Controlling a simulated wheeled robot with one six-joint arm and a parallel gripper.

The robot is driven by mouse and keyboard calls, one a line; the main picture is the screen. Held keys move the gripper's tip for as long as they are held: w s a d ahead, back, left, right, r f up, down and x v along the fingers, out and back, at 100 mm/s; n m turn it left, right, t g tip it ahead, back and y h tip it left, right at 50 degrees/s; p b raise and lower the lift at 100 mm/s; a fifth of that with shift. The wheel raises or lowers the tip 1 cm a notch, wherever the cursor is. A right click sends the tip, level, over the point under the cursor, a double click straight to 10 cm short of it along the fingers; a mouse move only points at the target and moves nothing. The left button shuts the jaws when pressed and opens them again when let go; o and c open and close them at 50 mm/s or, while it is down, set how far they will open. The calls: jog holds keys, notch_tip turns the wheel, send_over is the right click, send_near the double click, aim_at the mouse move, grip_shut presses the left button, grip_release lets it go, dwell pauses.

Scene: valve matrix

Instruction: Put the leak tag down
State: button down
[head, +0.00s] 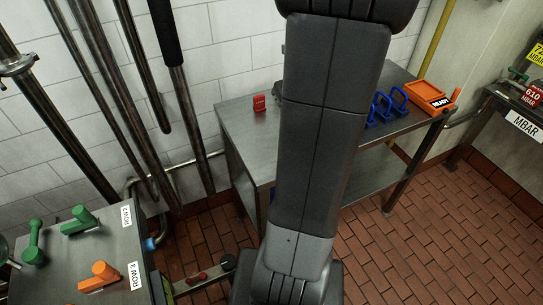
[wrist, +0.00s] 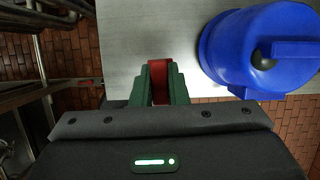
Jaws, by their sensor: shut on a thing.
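My gripper (wrist: 161,88) shows in the wrist view with its green fingers shut on a red piece, the leak tag (wrist: 159,72). The tag is seen nearly end-on between the fingers, with the grey tabletop (wrist: 130,35) behind it. I cannot tell whether the tag touches the tabletop. That view shows the steel table (head: 235,125) along the wall.
A blue rounded container (wrist: 235,60) is close right of my gripper. A bench with green and orange handles (head: 100,277) is at lower left.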

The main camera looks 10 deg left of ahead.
jog(key=shift+w+a+f+b, duration=0.1)
jog(key=shift+a+f+b, duration=0.65)
jog(key=shift+f, duration=1.45)
jog(key=shift+s+a+f+b, duration=0.1)
jog(key=shift+a+f+b, duration=0.65)
jog(key=shift+f, duration=1.4)
jog(key=shift+w+a+f+b, duration=0.1)
jog(key=shift+a+f+b, duration=0.65)
jog(key=shift+f, duration=1.45)
jog(key=shift+a, duration=0.15)
jog(key=shift+r, duration=0.1)
jog(key=c, duration=1.4)
grip_release()
